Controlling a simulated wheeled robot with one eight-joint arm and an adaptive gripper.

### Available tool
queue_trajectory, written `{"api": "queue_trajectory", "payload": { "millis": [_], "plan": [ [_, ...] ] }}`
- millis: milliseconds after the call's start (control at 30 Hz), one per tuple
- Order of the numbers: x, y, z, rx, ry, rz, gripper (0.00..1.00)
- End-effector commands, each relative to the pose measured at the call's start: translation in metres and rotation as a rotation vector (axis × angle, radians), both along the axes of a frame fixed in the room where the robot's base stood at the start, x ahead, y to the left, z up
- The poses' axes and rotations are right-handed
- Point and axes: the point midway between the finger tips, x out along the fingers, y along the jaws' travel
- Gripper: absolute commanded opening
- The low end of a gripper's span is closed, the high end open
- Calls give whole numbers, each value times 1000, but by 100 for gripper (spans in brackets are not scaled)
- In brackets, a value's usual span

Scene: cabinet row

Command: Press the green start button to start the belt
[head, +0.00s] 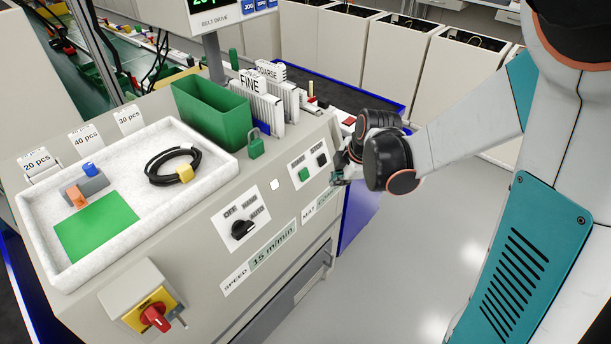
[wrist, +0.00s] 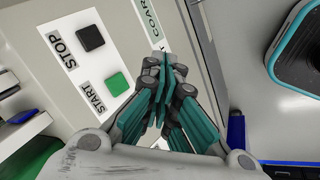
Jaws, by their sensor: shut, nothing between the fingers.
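The green start button (head: 304,174) sits on a white plate on the sloped front of the grey console, beside the black stop button (head: 321,159). In the wrist view the green start button (wrist: 117,84) is next to the START label, with the black stop button (wrist: 91,38) further up. My gripper (head: 338,179) is shut and empty, just right of the button plate in the head view. In the wrist view my gripper (wrist: 165,70) points toward the panel, its fingertips to the right of the green button and apart from it in the picture.
A rotary switch (head: 242,229) and a red main switch (head: 155,316) are on the same console. A white tray (head: 60,276), a green bin (head: 215,113) and a green padlock (head: 256,146) are on top. Open floor (head: 400,270) lies to the right.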

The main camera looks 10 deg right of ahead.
Motion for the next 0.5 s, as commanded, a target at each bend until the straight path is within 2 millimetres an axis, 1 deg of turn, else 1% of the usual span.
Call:
{"api": "queue_trajectory", "payload": {
  "millis": [300, 500],
  "plan": [
    [32, 24, -18, 0, 0, 3, 0],
    [48, 35, -26, 0, 0, 2, 0]
  ]
}}
